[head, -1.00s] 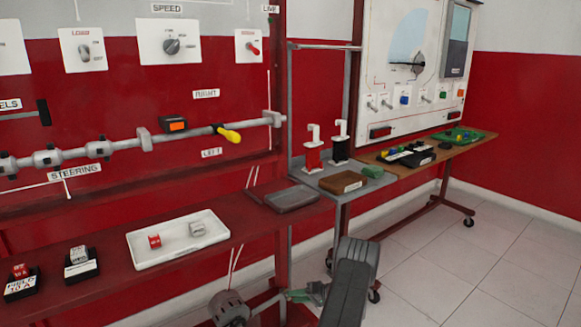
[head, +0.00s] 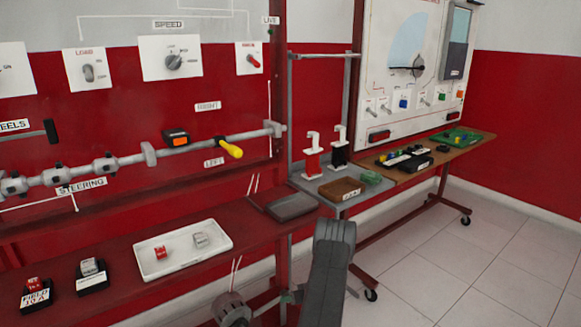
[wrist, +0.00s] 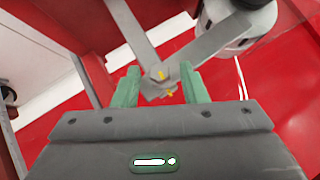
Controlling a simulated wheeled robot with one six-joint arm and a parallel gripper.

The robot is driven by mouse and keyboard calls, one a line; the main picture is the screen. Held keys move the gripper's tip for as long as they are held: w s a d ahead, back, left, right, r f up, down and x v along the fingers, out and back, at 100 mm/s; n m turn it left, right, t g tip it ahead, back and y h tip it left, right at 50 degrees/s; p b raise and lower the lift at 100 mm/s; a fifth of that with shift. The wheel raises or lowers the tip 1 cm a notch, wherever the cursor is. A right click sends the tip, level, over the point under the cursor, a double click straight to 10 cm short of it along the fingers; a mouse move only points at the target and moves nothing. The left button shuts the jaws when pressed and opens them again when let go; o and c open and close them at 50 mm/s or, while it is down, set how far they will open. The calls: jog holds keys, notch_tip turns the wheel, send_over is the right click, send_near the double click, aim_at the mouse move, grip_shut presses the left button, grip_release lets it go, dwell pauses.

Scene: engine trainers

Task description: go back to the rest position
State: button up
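My gripper (wrist: 162,90) shows in the wrist view as two green fingers standing apart, so it is open. A grey bolted joint (wrist: 160,75) of metal strips with yellow marks lies between or just beyond the fingertips; I cannot tell whether they touch it. In the head view my dark grey arm reaches down at the bottom middle, and the gripper is mostly hidden behind it, low beside a round grey motor-like part (head: 231,309). That part also shows at the upper right of the wrist view (wrist: 235,25).
A red bench (head: 110,265) holds a white tray (head: 160,268) with a red and a grey block, two black-based blocks, and a dark flat box (head: 291,205). A steering rod (head: 85,172) runs above. Further right stand a grey stand and a brown table (head: 430,155). The tiled floor at right is clear.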

jog(key=n+t+h+b, duration=0.1)
jog(key=h+b, duration=0.1)
jog(key=b, duration=0.2)
jog(key=n+t+h+b, duration=0.2)
jog(key=b, duration=0.3)
jog(key=a+n+t+h+b, duration=0.1)
jog(key=h+b, duration=0.1)
jog(key=b, duration=0.2)
jog(key=shift+s+f+n+t+h, duration=0.1)
jog(key=shift+s+n+t+h, duration=0.2)
jog(key=shift+s+t+h, duration=0.1)
dwell(0.5)
dwell(0.6)
